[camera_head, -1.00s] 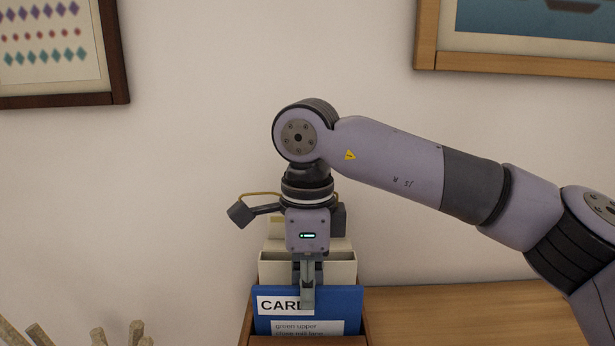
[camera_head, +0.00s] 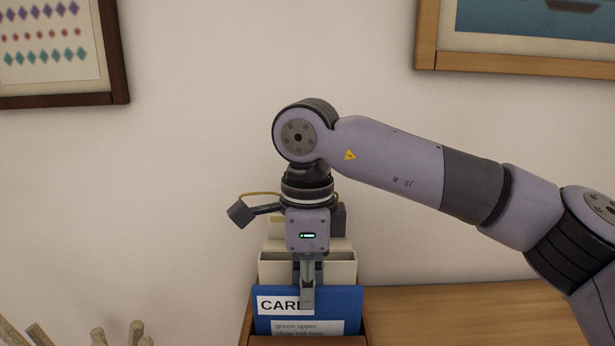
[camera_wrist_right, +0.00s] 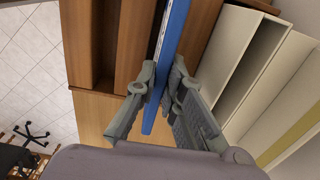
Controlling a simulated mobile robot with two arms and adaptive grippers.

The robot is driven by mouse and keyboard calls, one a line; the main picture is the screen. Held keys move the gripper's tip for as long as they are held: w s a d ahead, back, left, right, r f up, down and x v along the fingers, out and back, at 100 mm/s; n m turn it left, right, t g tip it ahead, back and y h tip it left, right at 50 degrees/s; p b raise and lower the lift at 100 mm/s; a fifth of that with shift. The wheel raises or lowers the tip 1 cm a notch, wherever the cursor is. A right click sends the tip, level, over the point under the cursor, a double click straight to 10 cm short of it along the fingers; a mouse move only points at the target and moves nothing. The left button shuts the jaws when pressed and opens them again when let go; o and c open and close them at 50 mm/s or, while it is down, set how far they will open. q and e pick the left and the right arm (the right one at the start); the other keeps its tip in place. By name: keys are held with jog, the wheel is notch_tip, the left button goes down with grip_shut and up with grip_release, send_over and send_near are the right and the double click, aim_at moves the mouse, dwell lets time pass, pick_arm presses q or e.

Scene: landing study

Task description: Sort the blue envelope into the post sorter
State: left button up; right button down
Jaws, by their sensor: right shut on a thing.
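In the right wrist view, the envelope (camera_wrist_right: 176,30) is edge-on between the fingers (camera_wrist_right: 162,82). The post sorter (camera_head: 367,327) has wooden sides and shows beside and in front of the envelope. Whether the envelope's lower edge touches the sorter's floor is hidden. My left gripper is not in view.
Cream upright dividers (camera_head: 335,268) stand behind the envelope. The wooden surface (camera_head: 450,310) to the right is clear. Several pale wooden sticks (camera_head: 38,335) stand at lower left. Two framed pictures (camera_head: 118,50) (camera_head: 430,40) hang on the wall.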

jog(key=shift+r, duration=0.15)
jog(key=shift+r+p, duration=3.35)
jog(key=shift+r, duration=1.05)
